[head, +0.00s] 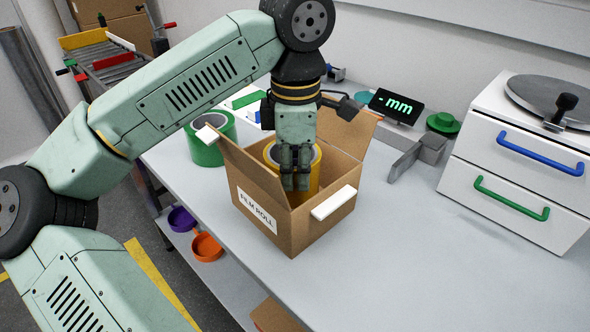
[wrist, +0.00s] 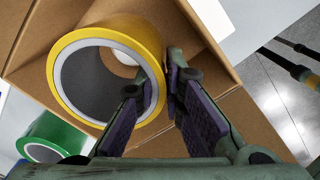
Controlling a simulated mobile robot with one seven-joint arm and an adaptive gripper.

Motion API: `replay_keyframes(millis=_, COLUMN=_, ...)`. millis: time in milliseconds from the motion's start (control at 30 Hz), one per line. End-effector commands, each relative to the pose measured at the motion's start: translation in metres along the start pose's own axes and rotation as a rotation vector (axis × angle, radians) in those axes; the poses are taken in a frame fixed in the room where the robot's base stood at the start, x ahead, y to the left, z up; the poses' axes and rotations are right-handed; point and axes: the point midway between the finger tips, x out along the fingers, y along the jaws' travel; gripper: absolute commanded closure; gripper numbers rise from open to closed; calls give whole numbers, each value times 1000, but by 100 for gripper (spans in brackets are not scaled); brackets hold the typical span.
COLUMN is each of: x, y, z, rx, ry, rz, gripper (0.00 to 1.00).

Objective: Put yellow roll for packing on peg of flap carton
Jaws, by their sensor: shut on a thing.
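The yellow roll (head: 314,178) is inside the flap carton (head: 315,225), partly hidden behind my gripper (head: 296,186). In the wrist view the roll (wrist: 146,38) fills the upper middle, its grey core facing the camera. My gripper (wrist: 166,95) is shut on the roll's wall at its right side, one finger inside the core and one outside. The carton reads "FILM ROLL" and its flaps stand open, with white pieces on two flaps. Its cardboard walls (wrist: 35,60) surround the roll in the wrist view.
A green roll (head: 205,150) stands left of the carton, close to its flap. A gauge with a "-mm" display (head: 397,106) and a grey block (head: 424,150) stand behind right. A white drawer unit (head: 515,165) is at right. The front right table is clear.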

Motion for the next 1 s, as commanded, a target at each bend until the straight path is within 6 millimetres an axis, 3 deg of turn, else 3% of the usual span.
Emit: replay_keyframes(millis=1000, x=32, y=0, z=0, rx=0, ry=0, rz=1, gripper=100)
